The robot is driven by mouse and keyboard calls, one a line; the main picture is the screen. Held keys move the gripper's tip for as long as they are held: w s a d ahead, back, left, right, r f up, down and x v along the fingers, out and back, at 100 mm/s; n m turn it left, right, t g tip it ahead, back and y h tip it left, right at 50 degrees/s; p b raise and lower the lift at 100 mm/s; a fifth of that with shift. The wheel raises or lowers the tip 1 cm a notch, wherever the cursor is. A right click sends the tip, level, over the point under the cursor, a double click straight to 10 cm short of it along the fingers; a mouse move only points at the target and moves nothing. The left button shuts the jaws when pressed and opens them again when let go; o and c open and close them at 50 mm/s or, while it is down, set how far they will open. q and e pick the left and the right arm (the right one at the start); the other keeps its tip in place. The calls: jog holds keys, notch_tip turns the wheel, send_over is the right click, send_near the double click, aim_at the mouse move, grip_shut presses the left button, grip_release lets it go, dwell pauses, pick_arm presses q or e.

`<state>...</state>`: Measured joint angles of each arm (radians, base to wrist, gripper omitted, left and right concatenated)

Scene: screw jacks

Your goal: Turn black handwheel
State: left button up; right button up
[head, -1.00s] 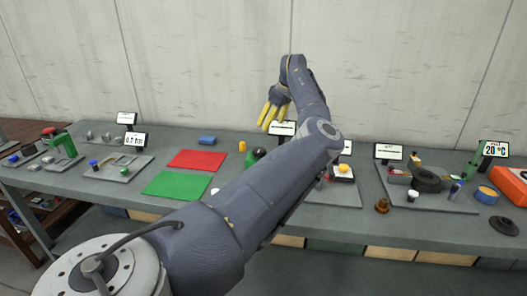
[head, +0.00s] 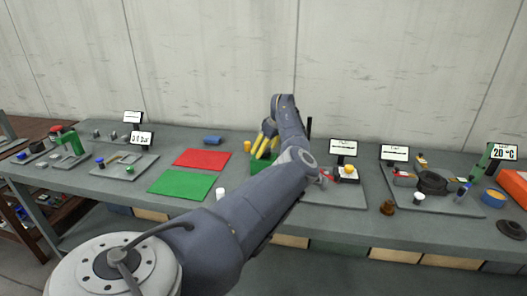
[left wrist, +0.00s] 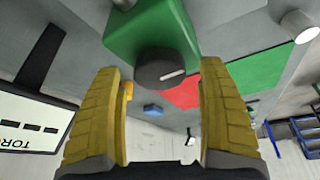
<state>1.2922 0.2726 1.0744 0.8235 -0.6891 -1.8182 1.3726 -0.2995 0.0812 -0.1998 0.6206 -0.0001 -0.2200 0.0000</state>
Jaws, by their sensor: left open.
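The black handwheel (left wrist: 166,68) is a round dark knob with a pale mark on its face, on the front of a green block (left wrist: 140,28) in the left wrist view. My left gripper (left wrist: 160,75) is open, its yellow fingers on either side of the handwheel and a little short of it, with a gap on both sides. In the head view, my left gripper (head: 264,145) points down beside the green block (head: 261,165); my arm hides most of the block and the handwheel. My right gripper is not in view.
A red mat (head: 202,158) and a green mat (head: 180,184) lie left of the block. A white cylinder (head: 220,194) stands near the arm. A display panel (left wrist: 30,120) is at the left in the wrist view. More fixtures stand right of the arm.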

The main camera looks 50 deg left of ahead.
pick_arm(q)
jog(key=shift+a+f, duration=0.2)
jog(key=shift+f, duration=0.2)
jog(key=shift+o, duration=0.2)
jog(key=c, duration=1.2)
